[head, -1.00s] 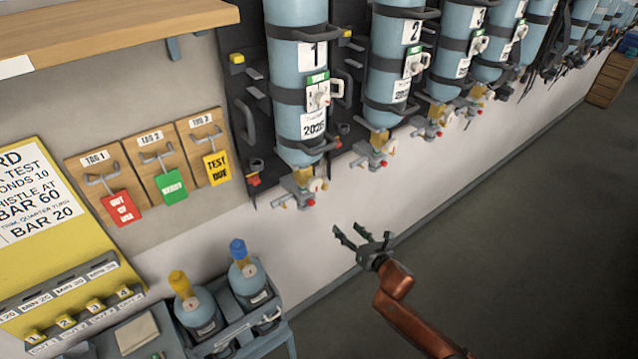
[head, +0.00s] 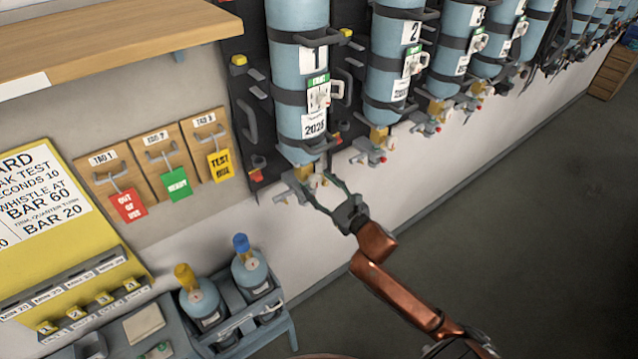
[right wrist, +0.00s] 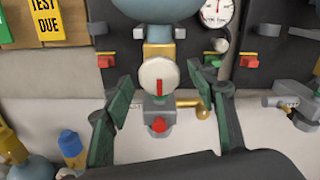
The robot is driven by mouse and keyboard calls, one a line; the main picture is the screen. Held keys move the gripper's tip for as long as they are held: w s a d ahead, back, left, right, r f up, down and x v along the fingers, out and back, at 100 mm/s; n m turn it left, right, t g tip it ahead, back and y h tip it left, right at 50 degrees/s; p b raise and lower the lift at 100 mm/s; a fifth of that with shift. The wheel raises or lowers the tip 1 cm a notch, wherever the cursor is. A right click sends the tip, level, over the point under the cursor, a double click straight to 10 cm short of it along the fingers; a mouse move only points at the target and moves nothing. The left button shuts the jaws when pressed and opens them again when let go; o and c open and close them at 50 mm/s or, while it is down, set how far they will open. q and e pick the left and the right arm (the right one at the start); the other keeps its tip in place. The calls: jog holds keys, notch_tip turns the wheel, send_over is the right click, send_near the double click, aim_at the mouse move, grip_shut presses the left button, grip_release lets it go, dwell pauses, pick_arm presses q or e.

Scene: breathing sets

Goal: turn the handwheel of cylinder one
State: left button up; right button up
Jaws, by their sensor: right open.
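Cylinder one (head: 299,75) is a pale blue bottle strapped upright on a dark wall panel, marked "1". Its valve (head: 299,190) hangs below it. In the right wrist view, the handwheel (right wrist: 158,76) is a pale round knob with a red bar, facing me under the cylinder's neck. Below it is a red knob (right wrist: 159,125). My right gripper (head: 313,184) is open, its fingers spread on either side of the handwheel. The right wrist view shows the fingers (right wrist: 162,88) left and right of the wheel with gaps. My left gripper is out of view.
Cylinder two (head: 396,65) and more bottles line the wall to the right. A pressure gauge (right wrist: 217,12) sits above right. Two small bottles (head: 251,272) stand in a rack at lower left. Tag boards (head: 165,150) hang on the wall. The floor at right is clear.

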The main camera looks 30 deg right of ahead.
jog(key=shift+w, duration=0.15)
jog(key=shift+c, duration=0.3)
jog(key=c, duration=1.1)
jog(key=shift+m, duration=0.3)
